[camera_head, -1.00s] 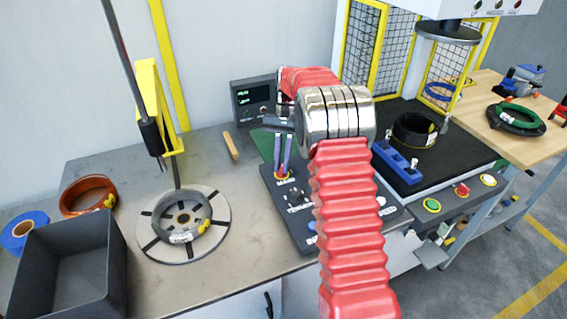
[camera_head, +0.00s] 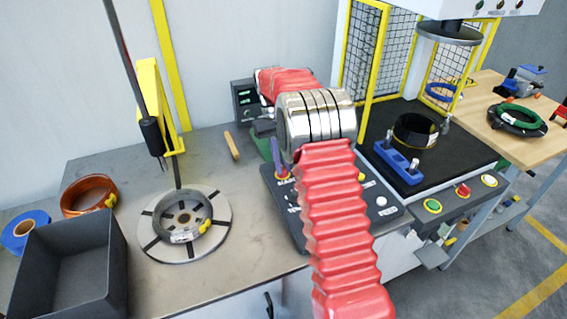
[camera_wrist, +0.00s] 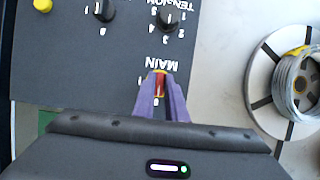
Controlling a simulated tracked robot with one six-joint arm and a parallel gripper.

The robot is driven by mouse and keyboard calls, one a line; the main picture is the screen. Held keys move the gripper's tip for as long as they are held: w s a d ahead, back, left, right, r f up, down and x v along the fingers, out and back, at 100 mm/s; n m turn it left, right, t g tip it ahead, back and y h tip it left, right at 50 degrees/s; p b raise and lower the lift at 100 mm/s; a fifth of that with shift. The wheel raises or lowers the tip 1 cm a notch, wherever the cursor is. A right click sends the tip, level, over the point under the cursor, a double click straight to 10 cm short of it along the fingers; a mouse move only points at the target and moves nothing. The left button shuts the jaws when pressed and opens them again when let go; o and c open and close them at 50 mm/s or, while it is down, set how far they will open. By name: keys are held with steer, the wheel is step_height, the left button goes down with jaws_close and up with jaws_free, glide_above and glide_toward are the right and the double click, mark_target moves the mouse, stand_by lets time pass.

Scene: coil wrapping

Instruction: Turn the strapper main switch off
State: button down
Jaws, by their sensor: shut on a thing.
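The main switch (camera_wrist: 159,84) is a red handle on a yellow base, beside the "MAIN" lettering on the dark control panel (camera_wrist: 75,60). In the wrist view its red handle sits between the two purple fingers of my gripper (camera_wrist: 160,97), which are shut on it. The handle lies roughly up and down in that view. In the head view my gripper (camera_head: 278,158) reaches down to the switch (camera_head: 283,176) at the panel's left side. My arm hides much of the panel, and the fingers hide part of the switch.
Two black tension knobs (camera_wrist: 168,18) and a yellow button (camera_wrist: 43,5) are on the panel. A turntable with a coil (camera_head: 183,226) stands to the left, near a dark bin (camera_head: 72,265). A display box (camera_head: 243,98) stands behind the panel. Bare bench lies between turntable and panel.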

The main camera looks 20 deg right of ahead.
steer(key=shift+s+a+f, duration=0.1)
steer(key=c, duration=1.8)
jaws_free()
